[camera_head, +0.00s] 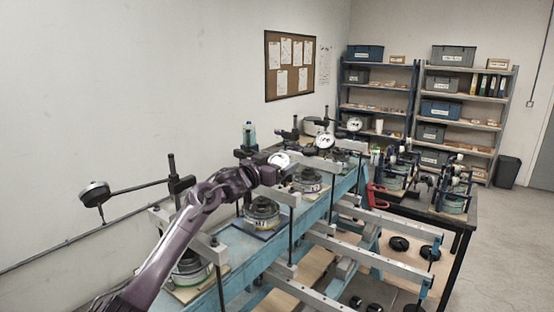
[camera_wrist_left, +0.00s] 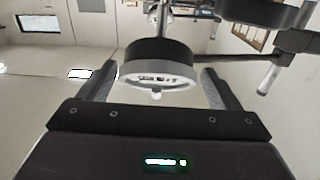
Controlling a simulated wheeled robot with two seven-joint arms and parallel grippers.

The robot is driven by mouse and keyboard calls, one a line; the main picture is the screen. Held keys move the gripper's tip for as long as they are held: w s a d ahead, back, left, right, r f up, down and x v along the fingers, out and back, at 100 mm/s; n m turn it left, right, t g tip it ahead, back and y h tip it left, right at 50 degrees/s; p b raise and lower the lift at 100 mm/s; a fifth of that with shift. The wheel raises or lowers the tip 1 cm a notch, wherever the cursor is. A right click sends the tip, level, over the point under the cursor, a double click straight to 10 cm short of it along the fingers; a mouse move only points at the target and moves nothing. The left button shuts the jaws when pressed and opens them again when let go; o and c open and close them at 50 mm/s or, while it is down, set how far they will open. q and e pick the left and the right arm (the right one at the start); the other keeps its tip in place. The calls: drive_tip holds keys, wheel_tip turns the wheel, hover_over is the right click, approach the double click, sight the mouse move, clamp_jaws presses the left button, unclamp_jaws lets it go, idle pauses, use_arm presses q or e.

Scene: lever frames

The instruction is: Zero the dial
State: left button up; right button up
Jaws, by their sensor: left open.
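A round dial (camera_wrist_left: 158,68) with a dark body and a pale marked rim fills the middle of the left wrist view. A small pale nub shows at its lower edge. My left gripper (camera_wrist_left: 159,75) is open, with one finger to each side of the dial. I cannot tell whether either finger touches it. In the head view, my purple left arm reaches in from the lower left, and the left gripper (camera_head: 273,167) is beside a white-faced dial (camera_head: 280,159). The dial's reading is too small to make out. My right gripper is not in view.
A lever with a dark round weight (camera_head: 95,193) sticks out at left. More dials (camera_head: 324,141) stand farther along the blue bench (camera_head: 232,289). Grey beams (camera_head: 365,258) project to the right. A dark side table (camera_head: 440,218) holds more apparatus; open floor lies beyond it.

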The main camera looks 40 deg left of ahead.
use_arm(q)
drive_tip(key=shift+d, duration=0.2)
drive_tip(key=shift+c, duration=0.5)
drive_tip(key=c, duration=0.9)
drive_tip(key=m+h, duration=0.1)
drive_tip(key=m, duration=0.1)
drive_tip(key=shift+a+m+h+b, duration=0.15)
drive_tip(key=shift+m+h+b, duration=0.15)
drive_tip(key=shift+h+b, duration=0.1)
drive_tip(key=shift+r+m+h, duration=0.1)
drive_tip(key=shift+m+h, duration=0.5)
drive_tip(key=shift+m, duration=0.2)
drive_tip(key=shift+m+g+h, duration=0.5)
drive_tip(key=shift+m+h, duration=0.6)
drive_tip(key=shift+m, duration=0.2)
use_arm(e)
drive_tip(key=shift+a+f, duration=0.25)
use_arm(q)
drive_tip(key=o, duration=0.9)
drive_tip(key=shift+o, duration=0.5)
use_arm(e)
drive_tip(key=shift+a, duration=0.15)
